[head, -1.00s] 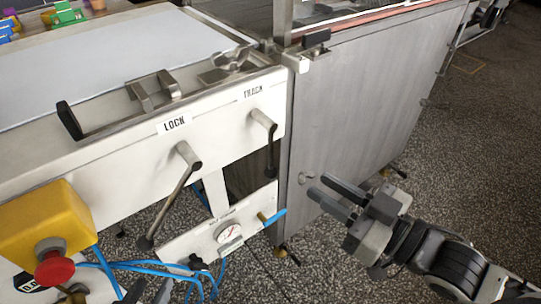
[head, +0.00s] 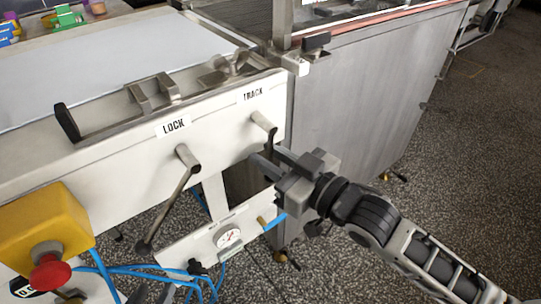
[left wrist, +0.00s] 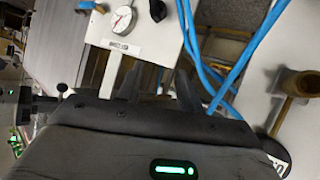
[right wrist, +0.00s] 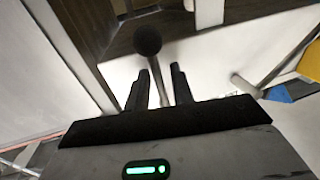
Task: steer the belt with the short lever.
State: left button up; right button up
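The short lever (head: 264,121) is mounted on the white panel under the TRACK label (head: 250,94). Its lower part is hidden behind my right gripper in the head view. My right gripper (head: 268,159) is at the lever, fingers apart. In the right wrist view the lever's round dark knob (right wrist: 148,40) shows just beyond the open fingertips (right wrist: 159,75), with its shaft running between the fingers; I cannot tell whether they touch it. My left gripper (head: 153,292) is low at the bottom edge, with fingers that look apart and empty in the left wrist view (left wrist: 157,82).
The longer LOCK lever (head: 172,205) hangs to the left of the short one. A yellow box (head: 45,222) with a red button (head: 50,272) sits at lower left. A gauge panel (head: 195,243) with blue hoses lies below. A grey cabinet (head: 350,105) stands at right.

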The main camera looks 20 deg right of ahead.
grip_shut()
jog(key=n+p, duration=0.1)
jog(key=d+p, duration=0.1)
jog(key=p, duration=0.1)
jog(key=shift+w+r+n, duration=0.15)
jog(key=shift+r+n, duration=0.2)
jog(key=shift+n, duration=0.05)
jog(key=shift+w+d+n+p, duration=0.1)
jog(key=shift+d+n+p, duration=0.05)
jog(key=shift+n+p, duration=0.2)
jog(key=shift+d+f, duration=0.1)
jog(key=shift+f, duration=0.15)
jog(key=shift+c, duration=0.4)
grip_release()
pick_arm(q)
jog(key=shift+a+r, duration=0.15)
jog(key=shift+r, duration=0.55)
jog(key=shift+a+r, duration=0.1)
jog(key=shift+r, duration=0.55)
pick_arm(e)
jog(key=shift+o, duration=0.4)
